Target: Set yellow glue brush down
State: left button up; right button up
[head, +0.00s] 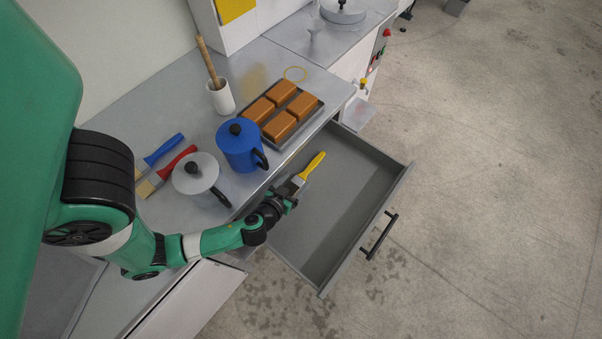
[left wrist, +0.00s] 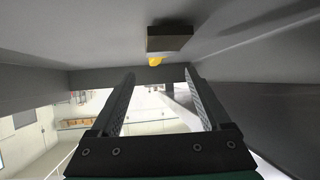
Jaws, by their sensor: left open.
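The yellow glue brush (head: 314,165) is at the open drawer, near the worktop side, with its yellow handle pointing up and right. In the left wrist view its brown block-like end (left wrist: 170,40) shows beyond my fingertips, with a bit of yellow handle beneath it. It appears to rest against the grey drawer surface; the exact contact cannot be told. My left gripper (head: 288,194) is at the lower-left end of the brush over the drawer. In the wrist view its two fingers (left wrist: 160,75) stand apart with nothing between them. My right gripper is out of view.
The grey drawer (head: 340,205) is pulled out, its floor otherwise bare. On the worktop stand a blue pot (head: 239,148), a grey pot (head: 196,174), a tray of brown blocks (head: 318,108), a white cup (head: 221,98), and blue (head: 163,150) and red (head: 177,162) brushes.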

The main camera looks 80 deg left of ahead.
pick_arm(q)
jog(key=shift+v, duration=0.85)
jog(key=shift+w+r, duration=0.1)
jog(key=shift+w, duration=0.05)
